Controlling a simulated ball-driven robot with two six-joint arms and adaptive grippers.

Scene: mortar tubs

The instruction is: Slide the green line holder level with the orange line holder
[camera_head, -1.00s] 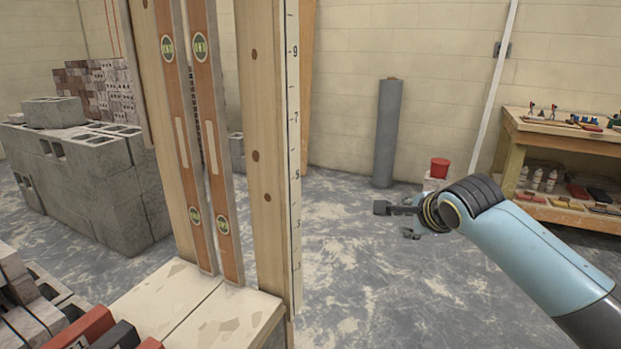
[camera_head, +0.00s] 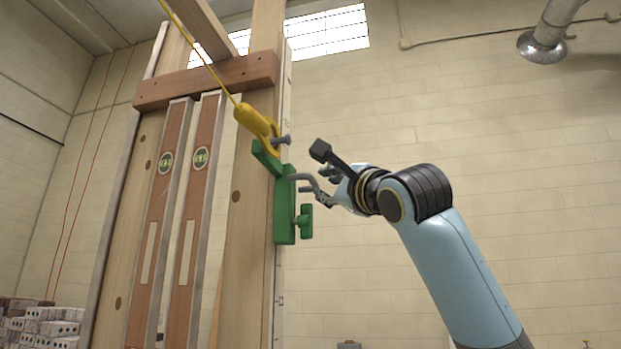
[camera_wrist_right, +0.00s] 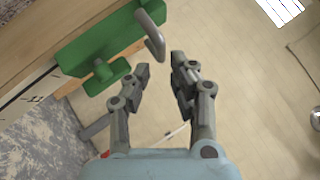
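The green line holder (camera_head: 285,212) is on the right edge of a wooden post, with a green knob on its right side and a grey bent handle. A yellow hook piece (camera_head: 258,124) with a yellow line sits at its top. In the right wrist view the green holder (camera_wrist_right: 100,48) is at upper left, its grey handle close ahead of the fingertips. My right gripper (camera_head: 322,186) is just right of the holder; in the wrist view its fingers (camera_wrist_right: 161,68) are apart with nothing between them. The orange line holder is not in view. My left gripper is not in view.
Two long spirit levels (camera_head: 186,225) stand against the post frame under a wooden crosspiece (camera_head: 205,82). A brick stack (camera_head: 40,325) is at lower left. A metal duct (camera_head: 545,40) hangs at upper right. The space right of the post is open apart from my arm.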

